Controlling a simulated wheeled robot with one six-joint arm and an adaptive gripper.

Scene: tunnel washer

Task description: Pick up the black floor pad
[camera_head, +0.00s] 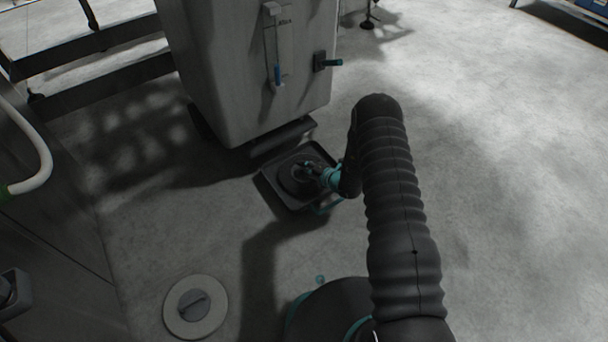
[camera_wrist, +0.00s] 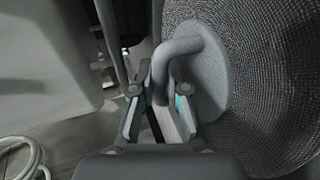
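The black floor pad (camera_head: 293,187) is a dark round disc with a grip on top. In the head view it lies in a dark square tray on the floor, below the grey cabinet. In the wrist view the pad (camera_wrist: 265,100) fills the right side, with a ribbed dark surface, a smooth grey hub and a bent grey handle (camera_wrist: 184,46). My gripper (camera_head: 313,172) is at the pad's handle. In the wrist view the fingers (camera_wrist: 156,108) are around the handle's lower end. Whether they press on it is unclear.
The tray (camera_head: 266,191) has a raised rim around the pad. The grey cabinet (camera_head: 240,60) stands close behind it. A white round pad with a grey handle (camera_head: 172,310) lies at lower left. A white hose (camera_head: 35,180) hangs at far left. The floor at right is clear.

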